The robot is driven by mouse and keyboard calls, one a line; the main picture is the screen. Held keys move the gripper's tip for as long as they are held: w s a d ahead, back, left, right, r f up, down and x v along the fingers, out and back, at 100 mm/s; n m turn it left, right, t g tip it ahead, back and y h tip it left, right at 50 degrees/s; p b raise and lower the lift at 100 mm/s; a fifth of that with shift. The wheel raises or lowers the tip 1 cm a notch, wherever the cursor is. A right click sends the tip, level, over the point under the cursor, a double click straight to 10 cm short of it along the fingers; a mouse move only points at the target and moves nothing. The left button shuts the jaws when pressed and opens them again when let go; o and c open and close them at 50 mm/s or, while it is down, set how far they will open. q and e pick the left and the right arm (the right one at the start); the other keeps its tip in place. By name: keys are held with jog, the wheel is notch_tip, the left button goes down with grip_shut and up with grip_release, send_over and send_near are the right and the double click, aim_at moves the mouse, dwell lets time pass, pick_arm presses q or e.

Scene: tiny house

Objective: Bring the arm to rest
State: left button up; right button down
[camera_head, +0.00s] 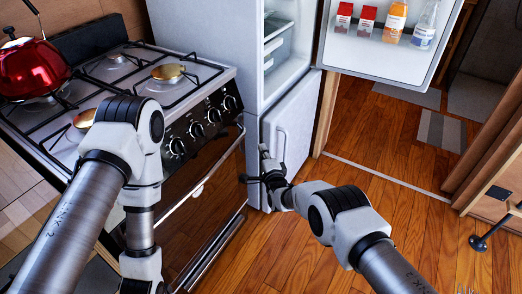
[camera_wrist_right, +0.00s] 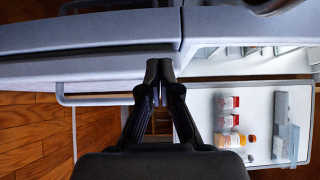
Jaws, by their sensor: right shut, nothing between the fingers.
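My right arm (camera_head: 340,215) reaches in from the lower right of the head view. Its gripper (camera_head: 264,154) is in front of the fridge's closed lower door (camera_head: 298,122), near that door's handle (camera_head: 281,147). In the right wrist view the fingertips (camera_wrist_right: 160,68) are together and hold nothing. I cannot tell whether they touch the fridge. My left arm (camera_head: 85,215) comes in from the left and bends down in front of the stove. Its gripper is outside the view.
The fridge's upper door (camera_head: 391,45) stands open, with two red cartons, an orange bottle (camera_head: 396,20) and a clear bottle (camera_head: 426,25) on its shelf. The stove (camera_head: 190,85) with a red kettle (camera_head: 33,68) is at left.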

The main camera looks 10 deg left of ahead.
jog(key=w+d+r+h, duration=0.2)
jog(key=w+d+r, duration=0.1)
jog(key=d, duration=0.5)
jog(key=s+d+f+g+h, duration=0.25)
jog(key=d+f, duration=0.35)
jog(key=d, duration=0.4)
jog(key=s+d+f+n+g+h, duration=0.1)
jog(key=s+d+f+g, duration=0.15)
jog(key=s+d, duration=0.4)
jog(key=s+d+f+n+g, duration=0.1)
jog(key=s+d+f+g, duration=0.2)
jog(key=s, duration=0.7)
jog(key=s+d+f+n+g+h, duration=0.15)
jog(key=s+d+f, duration=0.25)
jog(key=s, duration=0.4)
jog(key=s+d+r+n+g, duration=0.15)
jog(key=s+n+g, duration=0.65)
jog(key=s, duration=2)
notch_tip(320, 180, up, 16)
jog(key=n+p, duration=0.2)
jog(key=p, duration=1.3)
jog(key=shift+a+t+y+p, duration=0.2)
jog(key=shift+t+y+p, duration=0.1)
jog(key=shift+t, duration=0.05)
